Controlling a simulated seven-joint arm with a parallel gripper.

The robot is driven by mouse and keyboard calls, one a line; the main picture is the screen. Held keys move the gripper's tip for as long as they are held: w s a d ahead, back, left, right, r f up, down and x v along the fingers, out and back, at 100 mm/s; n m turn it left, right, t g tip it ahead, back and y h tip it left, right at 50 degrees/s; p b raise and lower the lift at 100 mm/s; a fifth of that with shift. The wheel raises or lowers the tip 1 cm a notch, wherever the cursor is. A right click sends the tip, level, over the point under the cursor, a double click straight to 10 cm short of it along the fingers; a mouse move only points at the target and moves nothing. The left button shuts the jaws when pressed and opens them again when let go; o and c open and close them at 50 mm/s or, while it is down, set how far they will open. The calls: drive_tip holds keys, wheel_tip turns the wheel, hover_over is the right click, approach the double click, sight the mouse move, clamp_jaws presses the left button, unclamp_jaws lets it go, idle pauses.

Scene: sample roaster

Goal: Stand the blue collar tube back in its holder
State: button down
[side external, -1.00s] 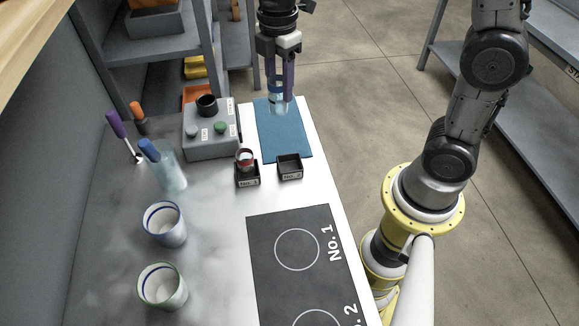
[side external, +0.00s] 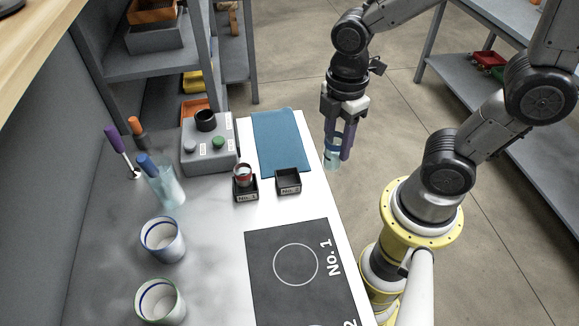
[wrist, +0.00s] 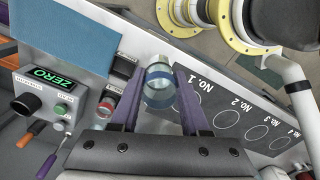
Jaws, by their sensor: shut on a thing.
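My gripper (side external: 340,145) is shut on the blue collar tube (side external: 332,161), a clear tube with a blue band. The tube hangs roughly upright from my fingers, in the air just right of the table's edge in the side view. In the wrist view the tube (wrist: 159,84) sits between my purple fingers (wrist: 158,105). Two small black holders stand on the table. The right one (side external: 288,182) looks empty. The left one (side external: 245,190) holds a red collar tube (side external: 243,174). My gripper is to the right of both, apart from them.
A blue mat (side external: 280,140) lies bare behind the holders. A grey button box (side external: 208,153) stands left of it. A glass with a blue-handled tool (side external: 165,185), two cups (side external: 162,239) and a black numbered mat (side external: 290,275) are also on the table.

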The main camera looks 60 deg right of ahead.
drive_tip(key=shift+w+a+f, duration=0.25)
drive_tip(key=shift+w+f, duration=1.4)
drive_tip(key=shift+f, duration=0.25)
drive_tip(key=shift+w+a+f, duration=0.25)
drive_tip(key=shift+w+f, duration=1.45)
drive_tip(key=shift+f, duration=0.15)
drive_tip(key=shift+w+a+f, duration=0.25)
drive_tip(key=shift+w+f, duration=1.4)
drive_tip(key=shift+f, duration=0.25)
drive_tip(key=shift+f, duration=0.2)
drive_tip(key=shift+c, duration=2)
unclamp_jaws()
drive_tip(key=shift+r, duration=0.15)
